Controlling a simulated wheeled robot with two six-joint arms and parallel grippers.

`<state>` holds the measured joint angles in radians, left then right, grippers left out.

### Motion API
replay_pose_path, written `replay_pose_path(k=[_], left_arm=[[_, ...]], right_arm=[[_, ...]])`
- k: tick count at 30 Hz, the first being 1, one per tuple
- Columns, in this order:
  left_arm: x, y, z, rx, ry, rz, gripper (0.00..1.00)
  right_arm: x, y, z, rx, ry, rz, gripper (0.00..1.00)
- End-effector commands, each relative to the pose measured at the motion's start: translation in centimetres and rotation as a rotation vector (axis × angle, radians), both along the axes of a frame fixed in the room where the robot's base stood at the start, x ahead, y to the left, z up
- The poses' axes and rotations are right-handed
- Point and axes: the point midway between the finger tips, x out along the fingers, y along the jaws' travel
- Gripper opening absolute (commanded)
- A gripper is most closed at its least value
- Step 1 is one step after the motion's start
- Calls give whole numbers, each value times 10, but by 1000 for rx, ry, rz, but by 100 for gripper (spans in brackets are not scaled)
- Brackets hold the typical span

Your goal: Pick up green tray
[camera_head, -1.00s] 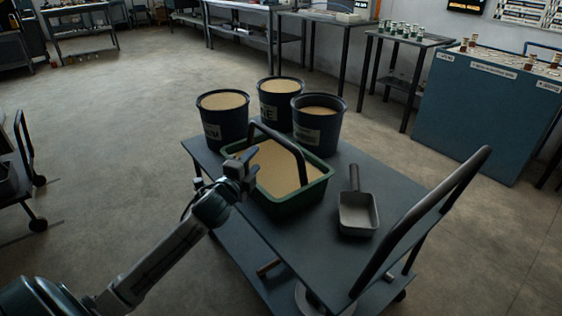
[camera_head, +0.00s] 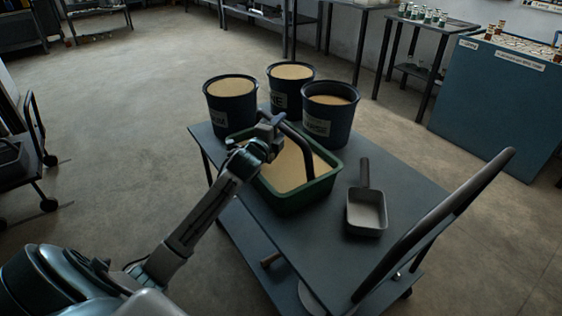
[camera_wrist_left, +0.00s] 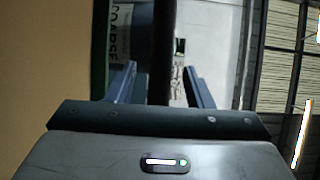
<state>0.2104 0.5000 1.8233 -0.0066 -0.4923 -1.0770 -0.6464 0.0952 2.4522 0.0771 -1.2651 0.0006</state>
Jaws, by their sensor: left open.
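The green tray (camera_head: 297,202) sits on the grey cart, filled with tan sand-like material, with a dark arched handle (camera_head: 300,146) over it. My left gripper (camera_head: 271,125) is at the handle's upper left part, above the tray. In the left wrist view the open fingers (camera_wrist_left: 160,85) stand on either side of the dark handle bar (camera_wrist_left: 164,50), with a gap to its right. Tan fill (camera_wrist_left: 45,70) and a strip of the tray's green rim (camera_wrist_left: 99,50) lie left of the fingers. My right gripper is not in view.
Three dark buckets, left (camera_head: 232,121), back (camera_head: 279,99) and right (camera_head: 333,127), stand close behind the tray. A grey scoop (camera_head: 367,215) lies to its right. The cart's push handle (camera_head: 440,215) rises at the right. The cart top (camera_head: 310,250) is bare in front.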

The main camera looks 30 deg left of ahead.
Motion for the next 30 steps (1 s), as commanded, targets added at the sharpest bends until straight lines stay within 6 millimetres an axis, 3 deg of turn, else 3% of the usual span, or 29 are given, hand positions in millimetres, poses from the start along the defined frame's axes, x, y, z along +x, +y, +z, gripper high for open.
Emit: replay_pose_path(k=[6,14,21,30], left_arm=[[25,3,1,-1,1,0,47],[27,3,0,0,1,0,47],[27,3,0,0,1,0,0],[26,3,0,0,2,0,0]], right_arm=[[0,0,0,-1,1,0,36],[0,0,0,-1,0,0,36],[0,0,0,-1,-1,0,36],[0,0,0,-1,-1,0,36]])
